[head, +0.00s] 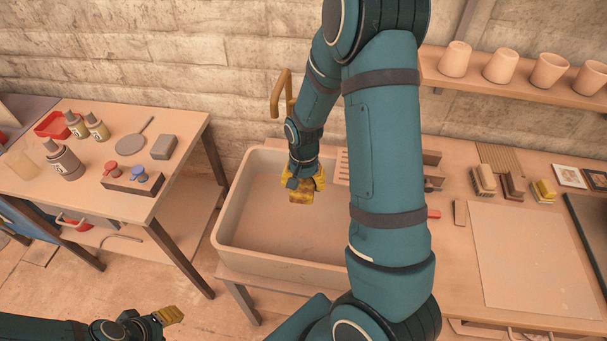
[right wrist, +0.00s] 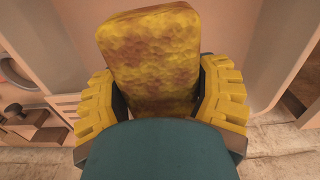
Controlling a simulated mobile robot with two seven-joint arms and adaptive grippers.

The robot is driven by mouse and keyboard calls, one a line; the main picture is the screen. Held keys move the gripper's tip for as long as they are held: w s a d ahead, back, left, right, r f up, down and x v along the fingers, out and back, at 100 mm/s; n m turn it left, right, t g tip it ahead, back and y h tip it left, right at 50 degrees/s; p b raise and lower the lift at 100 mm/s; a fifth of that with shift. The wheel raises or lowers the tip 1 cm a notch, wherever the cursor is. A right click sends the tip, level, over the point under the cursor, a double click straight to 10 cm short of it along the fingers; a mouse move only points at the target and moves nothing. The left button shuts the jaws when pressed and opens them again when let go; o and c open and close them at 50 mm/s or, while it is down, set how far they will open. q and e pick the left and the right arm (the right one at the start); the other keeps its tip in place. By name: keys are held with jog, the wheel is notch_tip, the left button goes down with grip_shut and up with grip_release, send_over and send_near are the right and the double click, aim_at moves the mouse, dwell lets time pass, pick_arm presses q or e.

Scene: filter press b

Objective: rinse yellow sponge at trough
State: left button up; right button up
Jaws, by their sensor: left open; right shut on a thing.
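The yellow sponge (head: 301,198) is held over the beige trough (head: 290,268), below the tap (head: 281,93). My right gripper (head: 304,184) is shut on the sponge. In the right wrist view the sponge (right wrist: 152,60) sits between the yellow fingers of my right gripper (right wrist: 160,100), and brown stains mottle its face. No water shows at the tap. The trough looks empty, though my right arm hides its right part. My left gripper (head: 166,318) is low at the left, over the floor, open and away from the trough.
A side table (head: 95,190) at left holds bottles (head: 63,160), a red tray (head: 53,125) and a stand with red and blue knobs (head: 133,182). Right of my arm, a bench holds several brushes (head: 483,180) and a pale board (head: 530,260). Several cups (head: 501,66) stand on a shelf.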

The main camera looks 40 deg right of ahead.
jog(key=shift+s+a+f, duration=0.1)
jog(key=shift+f, duration=0.2)
notch_tip(320, 180, down, 8)
jog(key=b, duration=0.6)
jog(key=shift+f+b, duration=3.05)
jog(key=shift+f, duration=0.75)
pick_arm(q)
notch_tip(320, 180, down, 13)
jog(key=s, duration=0.2)
jog(key=shift+d+g, duration=0.3)
jog(key=shift+r, duration=0.2)
pick_arm(e)
jog(key=shift+r, duration=0.15)
notch_tip(320, 180, up, 8)
jog(key=p, duration=0.6)
pick_arm(q)
notch_tip(320, 180, up, 12)
jog(key=w+p, duration=0.2)
jog(key=p, duration=0.3)
jog(key=shift+a, duration=0.3)
pick_arm(e)
jog(key=shift+r, duration=3.55)
pick_arm(q)
jog(key=shift+f, duration=0.1)
